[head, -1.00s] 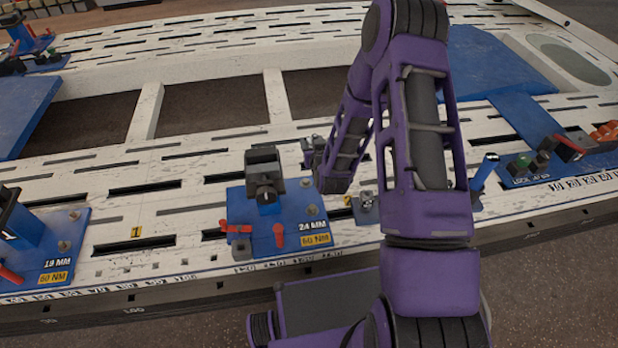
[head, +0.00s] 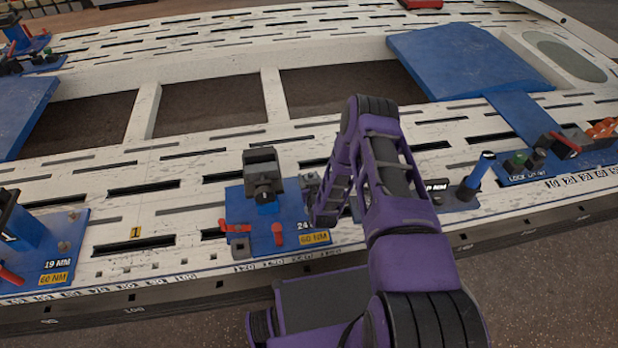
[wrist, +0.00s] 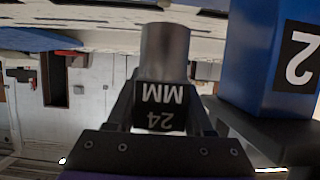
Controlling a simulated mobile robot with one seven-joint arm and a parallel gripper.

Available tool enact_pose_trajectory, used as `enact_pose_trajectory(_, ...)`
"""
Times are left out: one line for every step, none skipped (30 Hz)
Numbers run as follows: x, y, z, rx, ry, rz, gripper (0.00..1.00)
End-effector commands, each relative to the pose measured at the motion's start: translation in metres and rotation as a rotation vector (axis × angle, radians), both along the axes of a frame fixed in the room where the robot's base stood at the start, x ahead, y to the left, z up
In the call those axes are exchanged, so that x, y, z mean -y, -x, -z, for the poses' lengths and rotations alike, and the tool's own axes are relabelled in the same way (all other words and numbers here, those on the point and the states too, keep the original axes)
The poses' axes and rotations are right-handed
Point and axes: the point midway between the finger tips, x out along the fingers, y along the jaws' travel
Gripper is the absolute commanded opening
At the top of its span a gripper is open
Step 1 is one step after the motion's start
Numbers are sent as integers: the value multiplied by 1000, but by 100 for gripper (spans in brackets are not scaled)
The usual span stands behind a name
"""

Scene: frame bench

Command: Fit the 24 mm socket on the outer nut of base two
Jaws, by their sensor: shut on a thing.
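My gripper (wrist: 160,110) is shut on the 24 mm socket (wrist: 165,50), a grey metal cylinder with a black "24 MM" block between the fingers. The wrist view shows it upside down. In the head view my gripper (head: 309,184) is partly hidden by my purple arm, at the right side of base two (head: 240,208). Base two is a blue plate with a dark clamp, red levers and a partly covered 24 mm label. Its blue post marked "2" (wrist: 270,60) stands close beside the socket in the wrist view. The outer nut is hidden; I cannot tell whether the socket touches it.
Another blue base (head: 70,225) marked 19 MM stands at the left. A dark plate with a blue-handled piece (head: 478,176) and a blue fixture with red and orange parts (head: 560,150) lie at the right. The white slotted bench (head: 150,215) is clear between the left base and base two.

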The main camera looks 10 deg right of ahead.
Motion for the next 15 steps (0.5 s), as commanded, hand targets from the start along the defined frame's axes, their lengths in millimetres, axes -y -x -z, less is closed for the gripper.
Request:
enact_pose_trajectory(0, 0, 0, 1, 0, 0, 0)
enact_pose_trajectory(0, 0, 0, 2, 0, 0, 0)
enact_pose_trajectory(0, 0, 0, 2, 1, 0, 0)
enact_pose_trajectory(0, 0, 1, 2, 1, 0, 0)
enact_pose_trajectory(0, 0, 1, 2, 1, -1, 0)
enact_pose_trajectory(0, 0, 3, 2, 1, -1, 0)
enact_pose_trajectory(0, 0, 5, 2, 1, 0, 0)
enact_pose_trajectory(0, 1, 7, 2, 1, 0, 0)
enact_pose_trajectory(0, 1, 10, 2, 1, 0, 0)
enact_pose_trajectory(0, 1, 12, 2, 1, 0, 0)
enact_pose_trajectory(0, 1, 15, 2, 1, 0, 0)
enact_pose_trajectory(0, 1, 19, 2, 1, 0, 0)
enact_pose_trajectory(0, 1, 22, 2, 1, 0, 0)
enact_pose_trajectory(0, 1, 25, 1, 1, 0, 0)
enact_pose_trajectory(0, 1, 29, 1, 1, 0, 0)
